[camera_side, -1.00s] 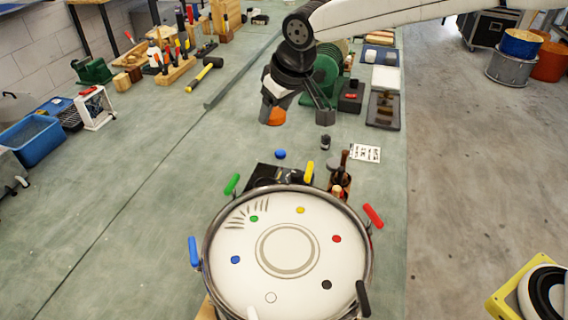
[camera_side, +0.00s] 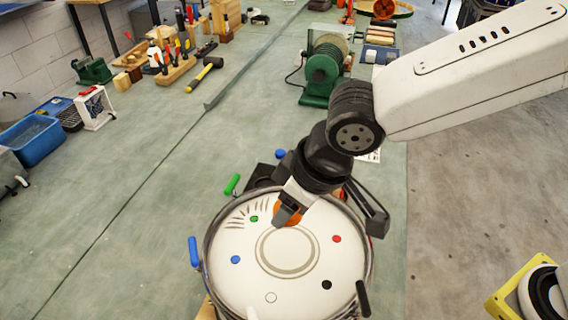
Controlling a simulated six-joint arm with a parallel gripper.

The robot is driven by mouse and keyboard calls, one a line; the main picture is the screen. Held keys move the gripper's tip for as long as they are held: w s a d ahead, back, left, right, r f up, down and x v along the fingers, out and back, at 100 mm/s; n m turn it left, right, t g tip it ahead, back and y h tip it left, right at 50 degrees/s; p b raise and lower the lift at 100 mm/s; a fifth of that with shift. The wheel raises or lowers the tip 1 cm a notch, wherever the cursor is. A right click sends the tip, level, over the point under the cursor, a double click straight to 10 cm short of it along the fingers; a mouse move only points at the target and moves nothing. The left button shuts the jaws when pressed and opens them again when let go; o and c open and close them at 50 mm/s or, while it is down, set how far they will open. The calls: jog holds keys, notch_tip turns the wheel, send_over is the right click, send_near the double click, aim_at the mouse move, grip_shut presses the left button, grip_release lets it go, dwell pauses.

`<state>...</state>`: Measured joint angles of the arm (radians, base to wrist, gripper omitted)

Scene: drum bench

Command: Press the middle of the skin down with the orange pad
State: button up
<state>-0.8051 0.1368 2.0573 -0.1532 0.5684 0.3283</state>
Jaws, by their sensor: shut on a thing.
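The drum's white skin (camera_side: 240,282) fills the lower middle of the side view, with a grey double ring (camera_side: 288,274) marking its middle. Coloured dots sit around that ring, among them green, blue and red ones. My gripper (camera_side: 289,218) is shut on the orange pad (camera_side: 290,213), which shows between and beside the fingers. The pad appears over the far part of the skin, just beyond the ring. I cannot tell whether it touches the skin. My gripper hides the yellow dot and part of the far rim.
Coloured handles stand around the drum rim, including a blue one (camera_side: 194,252), a green one (camera_side: 232,184) and a black one (camera_side: 363,298). A green machine (camera_side: 322,72) stands farther back. The bench left of the drum is clear.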

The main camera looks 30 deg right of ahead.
aim_at(284, 248)
jog(key=shift+f, duration=1.6)
jog(key=shift+f, duration=0.2)
jog(key=shift+f, duration=2.2)
jog(key=shift+f, duration=0.75)
jog(key=shift+r, duration=3.1)
jog(key=shift+w, duration=0.1)
jog(key=w+d+r+m+h, duration=0.1)
jog(key=w+d+m, duration=0.2)
jog(key=d, duration=0.7)
jog(key=w+d+r+m+h, duration=0.1)
jog(key=w+d+r+m, duration=0.1)
jog(key=w+d, duration=0.4)
jog(key=w+d+r+m+h, duration=0.1)
jog(key=w+d+m, duration=0.4)
jog(key=d, duration=0.9)
jog(key=shift+d+r+t+h, duration=0.15)
jog(key=shift+r+t+h, duration=0.05)
jog(key=shift+t+h, duration=0.2)
